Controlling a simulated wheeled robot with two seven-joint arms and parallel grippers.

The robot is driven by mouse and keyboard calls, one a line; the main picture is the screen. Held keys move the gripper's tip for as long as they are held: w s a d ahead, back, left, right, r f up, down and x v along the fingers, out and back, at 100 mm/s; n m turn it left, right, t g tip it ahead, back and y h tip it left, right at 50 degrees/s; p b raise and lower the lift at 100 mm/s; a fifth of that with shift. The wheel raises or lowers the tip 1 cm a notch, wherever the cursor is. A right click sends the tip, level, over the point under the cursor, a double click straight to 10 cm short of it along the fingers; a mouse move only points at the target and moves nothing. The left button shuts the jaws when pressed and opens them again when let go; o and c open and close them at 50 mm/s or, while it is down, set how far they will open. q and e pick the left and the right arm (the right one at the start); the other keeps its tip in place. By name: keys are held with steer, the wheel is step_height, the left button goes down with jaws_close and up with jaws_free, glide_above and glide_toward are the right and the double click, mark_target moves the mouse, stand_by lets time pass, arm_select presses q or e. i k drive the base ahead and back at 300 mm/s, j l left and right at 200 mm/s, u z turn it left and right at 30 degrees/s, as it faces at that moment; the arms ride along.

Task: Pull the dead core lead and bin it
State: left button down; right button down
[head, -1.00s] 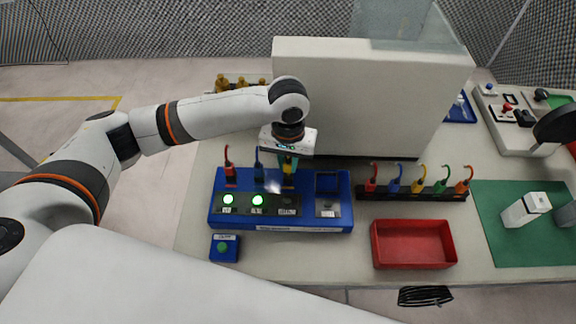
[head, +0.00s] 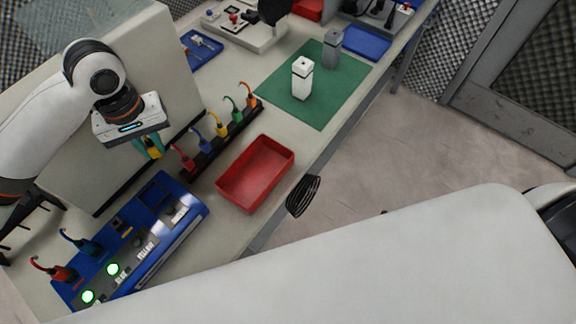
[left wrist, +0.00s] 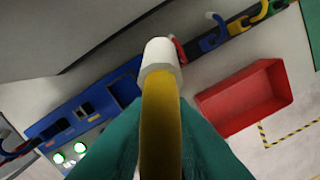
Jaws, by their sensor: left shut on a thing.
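My left gripper (head: 150,145) is shut on a yellow lead (head: 154,152) and holds it in the air between the blue panel and the lead rack. In the left wrist view the yellow lead (left wrist: 160,125), with a pale tip, sits between green fingers. The blue panel (head: 185,222) carries a red lead (head: 55,271) and a blue lead (head: 85,243), with two green lamps lit beside them. The socket row right of the blue lead has no lead in it. A red tray (head: 240,201) stands empty on the bench. My right gripper is not in view.
A black rack (head: 203,150) holds red, blue, yellow, green and orange leads beside the tray. A green mat (head: 330,95) bears a white block (head: 301,78) and a grey one (head: 331,48). A tall pale panel (head: 170,60) stands behind. A black wire bundle (head: 303,195) shows at the bench edge.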

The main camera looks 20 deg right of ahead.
mark_target(257, 162)
steer(key=z, duration=0.2)
steer(key=l+u, duration=0.4)
steer(key=l, duration=0.35)
steer(key=l+u, duration=0.45)
steer(key=l, duration=0.35)
